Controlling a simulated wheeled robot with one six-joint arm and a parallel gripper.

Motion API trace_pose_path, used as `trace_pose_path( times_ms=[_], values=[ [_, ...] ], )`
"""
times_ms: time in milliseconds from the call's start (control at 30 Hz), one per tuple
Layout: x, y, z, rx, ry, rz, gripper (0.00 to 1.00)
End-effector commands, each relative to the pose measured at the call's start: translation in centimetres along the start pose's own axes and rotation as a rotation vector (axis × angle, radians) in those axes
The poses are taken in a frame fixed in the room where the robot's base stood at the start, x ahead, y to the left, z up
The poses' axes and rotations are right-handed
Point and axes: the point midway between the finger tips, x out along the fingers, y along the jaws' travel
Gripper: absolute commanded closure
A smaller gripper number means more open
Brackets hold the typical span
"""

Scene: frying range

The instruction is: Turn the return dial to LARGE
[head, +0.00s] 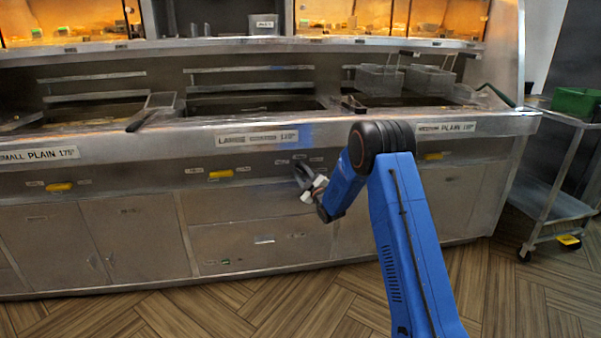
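The fryer front (120,213) is a long steel panel with label strips for SMALL (38,155), LARGE (258,138) and MEDIUM (445,127). A yellow handle (220,174) sits below the LARGE strip, with others below SMALL (60,187) and MEDIUM (435,156). My gripper (301,172) is close in front of the panel, right of the middle yellow handle. Small labels (282,162) show around it. I cannot make out the return dial; the gripper or my blue arm may hide it. The finger gap and any contact are too small to tell.
Fryer wells lie along the counter; wire baskets (378,80) stand at the right one, and a scoop (155,108) lies at the left. A wheeled cart (553,203) with a green bin (577,102) stands at far right. Wooden floor (235,305) before the cabinets is clear.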

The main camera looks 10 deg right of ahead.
Motion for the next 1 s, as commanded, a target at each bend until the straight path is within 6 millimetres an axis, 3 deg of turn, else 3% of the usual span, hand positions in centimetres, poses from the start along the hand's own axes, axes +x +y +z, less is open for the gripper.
trace_pose_path(
  times_ms=[233,400,733,1000],
  values=[
    [0.08,0.01,-0.01,0.000,0.000,0.000,0.64],
    [0.06,0.00,-0.01,0.000,0.000,0.000,1.00],
    [0.05,-0.06,-0.01,0.025,0.000,0.010,1.00],
    [0.05,-0.10,-0.08,0.159,0.001,0.064,1.00]
  ],
)
